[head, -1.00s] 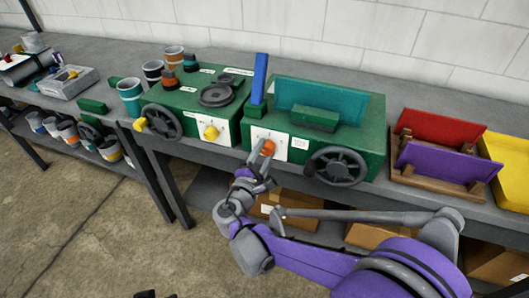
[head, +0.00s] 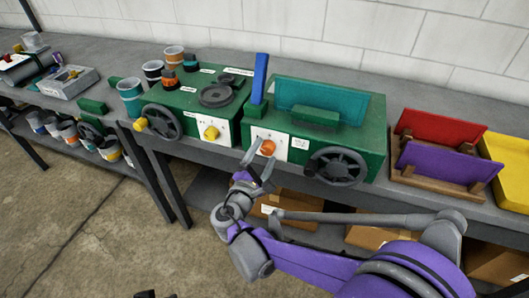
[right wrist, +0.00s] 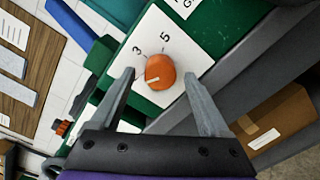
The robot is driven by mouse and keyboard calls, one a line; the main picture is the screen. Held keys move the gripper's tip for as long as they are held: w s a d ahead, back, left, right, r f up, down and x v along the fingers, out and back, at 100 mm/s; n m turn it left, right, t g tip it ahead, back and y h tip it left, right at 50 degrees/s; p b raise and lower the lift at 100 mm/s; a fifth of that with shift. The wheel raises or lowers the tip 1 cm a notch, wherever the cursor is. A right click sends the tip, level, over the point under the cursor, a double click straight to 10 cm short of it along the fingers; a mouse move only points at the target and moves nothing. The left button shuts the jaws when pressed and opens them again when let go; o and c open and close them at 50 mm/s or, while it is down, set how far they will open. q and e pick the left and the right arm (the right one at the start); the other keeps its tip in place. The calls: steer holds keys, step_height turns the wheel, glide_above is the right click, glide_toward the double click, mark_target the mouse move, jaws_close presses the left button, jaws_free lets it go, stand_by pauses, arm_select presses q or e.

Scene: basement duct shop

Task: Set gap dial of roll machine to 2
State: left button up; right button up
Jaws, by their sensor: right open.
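The orange dial (head: 268,147) sits on a white panel on the front of the right-hand green machine (head: 375,125). In the right wrist view the orange dial (right wrist: 160,71) has a short white mark, toward the lower left in that view. The numbers 3 and 5 with ticks show on the white plate (right wrist: 186,62); other numbers are hidden or out of view. My right gripper (head: 264,166) is open just in front of and below the dial. Its fingers (right wrist: 158,85) stand on either side of the dial in the wrist view, apparently clear of it.
A second green machine (head: 186,103) with a yellow knob (head: 211,133) stands on the left. A black handwheel (head: 337,167) is close right of the orange dial. Cardboard boxes (head: 285,206) lie on the lower shelf. A wooden rack (head: 445,181) stands on the right.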

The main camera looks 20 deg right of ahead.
arm_select(q)
steer(key=shift+f, duration=0.15)
arm_select(e)
steer(key=v, duration=1)
steer(key=shift+d, duration=0.1)
